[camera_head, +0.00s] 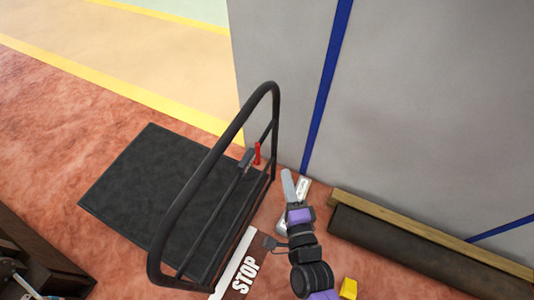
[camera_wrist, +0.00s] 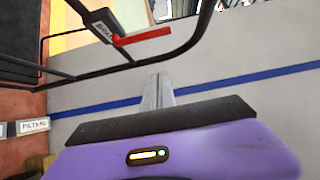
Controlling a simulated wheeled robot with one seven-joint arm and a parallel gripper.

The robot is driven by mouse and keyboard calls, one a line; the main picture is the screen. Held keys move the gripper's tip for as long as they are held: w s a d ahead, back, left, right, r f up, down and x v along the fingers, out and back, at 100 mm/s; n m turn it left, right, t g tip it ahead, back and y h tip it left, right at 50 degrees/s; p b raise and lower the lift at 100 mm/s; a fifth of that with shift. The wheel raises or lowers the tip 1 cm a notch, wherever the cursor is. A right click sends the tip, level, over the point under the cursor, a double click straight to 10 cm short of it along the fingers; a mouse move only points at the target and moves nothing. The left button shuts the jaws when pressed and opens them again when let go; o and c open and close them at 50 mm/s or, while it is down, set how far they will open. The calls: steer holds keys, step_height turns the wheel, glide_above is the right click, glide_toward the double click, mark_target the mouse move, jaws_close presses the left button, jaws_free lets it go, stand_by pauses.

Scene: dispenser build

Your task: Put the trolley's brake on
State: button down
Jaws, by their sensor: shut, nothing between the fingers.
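The trolley (camera_head: 150,185) has a flat black deck and a tall black tubular handle frame (camera_head: 205,160). A grey box (camera_head: 246,159) sits on the frame, with a red lever (camera_head: 257,153) beside it, upright in the head view. In the wrist view the box (camera_wrist: 101,25) carries a small label, too small to read, and the red lever (camera_wrist: 143,36) sticks out to the right. My gripper (camera_head: 286,174) is shut and empty, to the right of the frame and apart from the lever. Its closed fingers (camera_wrist: 157,84) show below the lever in the wrist view.
A grey wall (camera_head: 420,100) with blue stripes rises behind and to the right. A dark roll (camera_head: 400,255) and a wooden beam (camera_head: 430,232) lie along it. A STOP sign (camera_head: 242,276), a yellow block (camera_head: 348,289) and a FILTERS label (camera_wrist: 33,126) are near.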

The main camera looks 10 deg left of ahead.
stand_by(0.3)
steer(key=w+a+p, duration=0.4)
steer(key=w+a, duration=0.2)
steer(key=w, duration=0.1)
steer(key=shift+w+a, duration=0.15)
stand_by(0.4)
steer(key=shift+f+b, duration=0.2)
steer(key=shift+b, duration=0.5)
